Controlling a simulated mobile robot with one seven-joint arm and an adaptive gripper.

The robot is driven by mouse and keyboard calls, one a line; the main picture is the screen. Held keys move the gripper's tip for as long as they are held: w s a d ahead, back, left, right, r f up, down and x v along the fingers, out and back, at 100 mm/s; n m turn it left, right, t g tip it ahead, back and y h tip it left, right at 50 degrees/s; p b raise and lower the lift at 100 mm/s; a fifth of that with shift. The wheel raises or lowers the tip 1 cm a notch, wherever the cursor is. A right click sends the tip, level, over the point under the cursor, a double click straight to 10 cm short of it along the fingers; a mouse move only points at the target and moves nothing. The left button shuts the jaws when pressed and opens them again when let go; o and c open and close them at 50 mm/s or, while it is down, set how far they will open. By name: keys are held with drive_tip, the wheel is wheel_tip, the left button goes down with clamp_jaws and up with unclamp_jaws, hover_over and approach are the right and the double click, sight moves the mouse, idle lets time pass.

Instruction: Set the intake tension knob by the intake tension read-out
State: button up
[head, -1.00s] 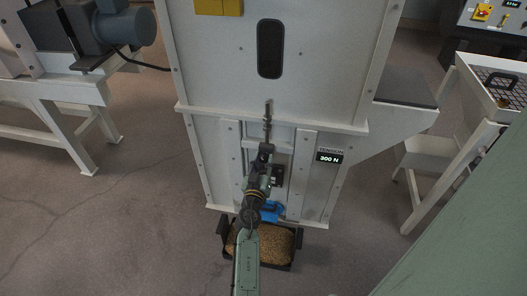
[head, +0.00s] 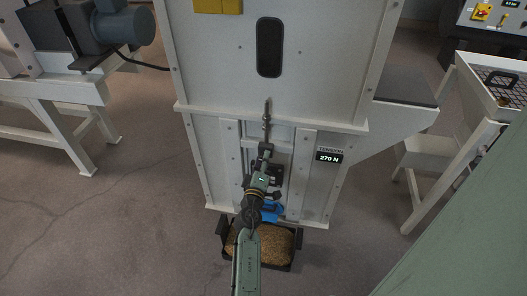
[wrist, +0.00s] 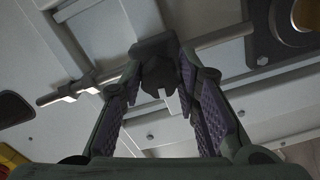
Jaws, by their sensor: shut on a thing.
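The tension read-out (head: 329,157) is a small black display on the right of the white machine front, under a TENSION label, and reads 270 N. A dark lobed knob (wrist: 155,66) shows in the wrist view, by a metal rod (wrist: 226,34). My gripper (wrist: 163,84) is shut on this knob, with a purple-padded finger on each side of it. In the head view my gripper (head: 264,154) is at the machine front, left of and about level with the read-out. There it and my arm hide most of the knob.
A bin of grain-like material (head: 275,244) sits at the machine's foot, with a blue part (head: 272,211) above it. A white-framed bench with a motor (head: 125,28) stands at left. A white stand (head: 484,100) is at right. Grey floor is clear at left.

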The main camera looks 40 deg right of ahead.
drive_tip(key=shift+r+n+p, duration=0.15)
drive_tip(key=shift+n+p, duration=1.15)
drive_tip(key=shift+n, duration=6.3)
drive_tip(key=shift+a, duration=0.1)
drive_tip(key=o, duration=1.2)
drive_tip(key=shift+c, duration=0.2)
